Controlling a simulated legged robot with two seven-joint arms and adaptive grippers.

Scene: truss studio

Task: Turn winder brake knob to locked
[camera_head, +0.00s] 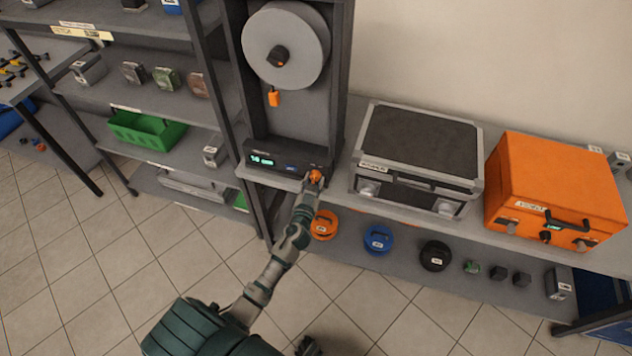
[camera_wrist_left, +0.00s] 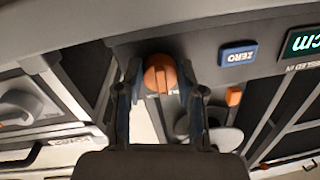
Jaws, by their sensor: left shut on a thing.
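The winder (camera_head: 289,104) stands against the wall, with a large grey reel at its top and a base with a green lit display. The orange brake knob (camera_head: 315,176) is at the right end of the base front. My left gripper (camera_head: 312,184) reaches up to it from below. In the left wrist view the round orange knob (camera_wrist_left: 160,74), with a raised ridge across it, sits between the two fingers of my left gripper (camera_wrist_left: 161,88), which is shut on it. I cannot read any lock marking by the knob.
A blue ZERO button (camera_wrist_left: 238,57) lies beside the knob on the base front. A grey case (camera_head: 418,150) and an orange case (camera_head: 553,190) stand on the bench to the right. Shelves with a green crate (camera_head: 147,130) are at left. The tiled floor in front is clear.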

